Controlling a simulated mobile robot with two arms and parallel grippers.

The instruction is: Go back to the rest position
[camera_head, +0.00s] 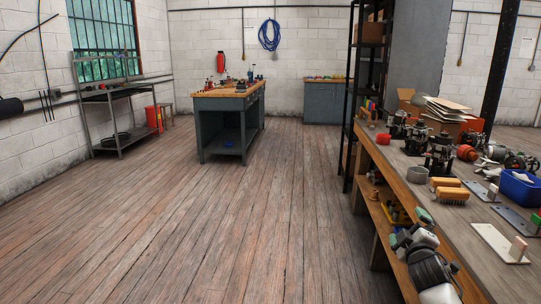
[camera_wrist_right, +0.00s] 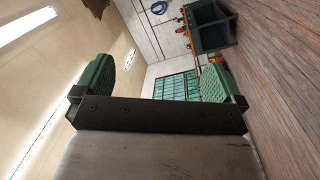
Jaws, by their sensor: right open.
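My right gripper (camera_head: 411,227) shows low at the right in the head view, in front of the long workbench's side. Its arm comes up from the bottom edge. In the right wrist view the same gripper (camera_wrist_right: 153,80) has its two green-padded fingers wide apart, with nothing between them. Beyond the fingers are the wall, the window and the floor, seen on their side. My left gripper is not in view.
A long wooden workbench (camera_head: 459,222) with parts, brushes and a blue bin (camera_head: 519,188) runs along the right, close to my right arm. A smaller workbench (camera_head: 227,104) stands farther back. A metal rack (camera_head: 119,117) is at the left. The wooden floor between is clear.

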